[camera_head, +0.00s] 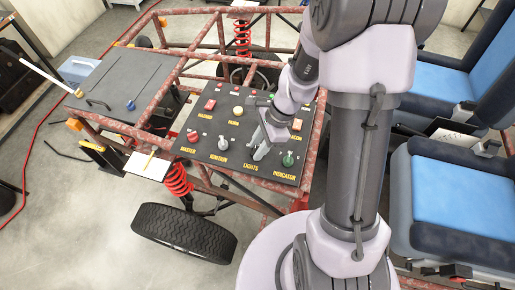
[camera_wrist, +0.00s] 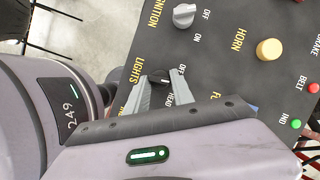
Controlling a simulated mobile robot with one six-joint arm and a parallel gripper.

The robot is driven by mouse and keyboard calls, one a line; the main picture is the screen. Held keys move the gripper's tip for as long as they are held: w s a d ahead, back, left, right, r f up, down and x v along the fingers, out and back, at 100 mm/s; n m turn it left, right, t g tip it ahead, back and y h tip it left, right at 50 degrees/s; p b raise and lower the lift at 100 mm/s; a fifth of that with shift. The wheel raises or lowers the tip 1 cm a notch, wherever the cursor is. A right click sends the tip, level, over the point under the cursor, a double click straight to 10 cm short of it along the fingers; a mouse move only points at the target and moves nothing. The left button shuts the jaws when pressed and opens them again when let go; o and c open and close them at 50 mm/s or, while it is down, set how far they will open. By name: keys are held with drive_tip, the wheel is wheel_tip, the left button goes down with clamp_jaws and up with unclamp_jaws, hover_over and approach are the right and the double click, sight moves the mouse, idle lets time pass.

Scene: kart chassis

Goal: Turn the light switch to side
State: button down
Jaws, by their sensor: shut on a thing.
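The light switch (camera_wrist: 160,76) is a small dark knob beside the yellow LIGHTS label in the wrist view. OFF and HEAD markings show beside it, and the side marking is hidden by my gripper. My gripper (camera_wrist: 161,81) has its two grey fingers on either side of the knob, shut on it. Which way the knob points is hard to tell. In the head view my gripper (camera_head: 261,152) reaches down to the black control panel (camera_head: 232,170) above the LIGHTS label, and it hides the switch there.
Near the switch are the grey ignition knob (camera_wrist: 184,15), the yellow horn button (camera_wrist: 269,49), the red master knob (camera_head: 192,136) and the green indicator knob (camera_head: 288,159). Red frame tubes (camera_head: 312,135) border the panel. Blue seats (camera_head: 455,185) stand at the right.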

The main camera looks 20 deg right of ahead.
drive_tip(key=shift+m+t+b, duration=0.3)
drive_tip(key=shift+m+b, duration=0.1)
drive_tip(key=shift+m, duration=0.4)
drive_tip(key=c, duration=1.1)
unclamp_jaws()
drive_tip(key=shift+s, duration=0.1)
drive_tip(key=shift+r, duration=0.1)
drive_tip(key=p+v, duration=0.4)
drive_tip(key=v, duration=1.3)
drive_tip(key=shift+r+p, duration=0.2)
drive_tip(key=shift+p, duration=0.1)
